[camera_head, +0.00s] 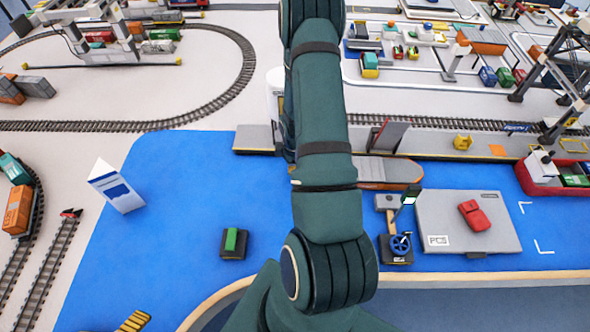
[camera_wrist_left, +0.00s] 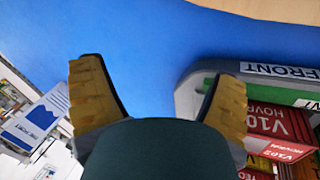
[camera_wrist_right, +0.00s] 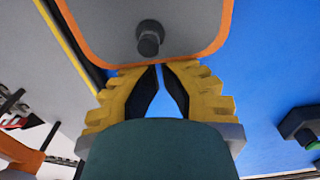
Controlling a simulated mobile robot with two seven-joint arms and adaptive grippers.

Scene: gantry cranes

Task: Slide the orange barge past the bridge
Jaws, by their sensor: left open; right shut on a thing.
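The orange barge (camera_head: 388,172) lies on the blue water against the quay in the head view, its left part hidden behind my arm. In the right wrist view, a grey deck with an orange rim and a dark bollard (camera_wrist_right: 149,38), apparently the barge, fills the top. My right gripper (camera_wrist_right: 160,72) is shut at its rim, the fingertips close together. A tilted dark slab (camera_head: 388,136), perhaps the bridge leaf, stands on the quay just behind the barge. My left gripper (camera_wrist_left: 162,75) is open and empty over blue water. Neither gripper shows clearly in the head view.
A grey platform (camera_head: 455,240) with a red car is right of a post with a blue handwheel (camera_head: 400,243). A red ship (camera_head: 548,176) lies at far right. A hull marked FRONT (camera_wrist_left: 285,72) is close beside my left gripper.

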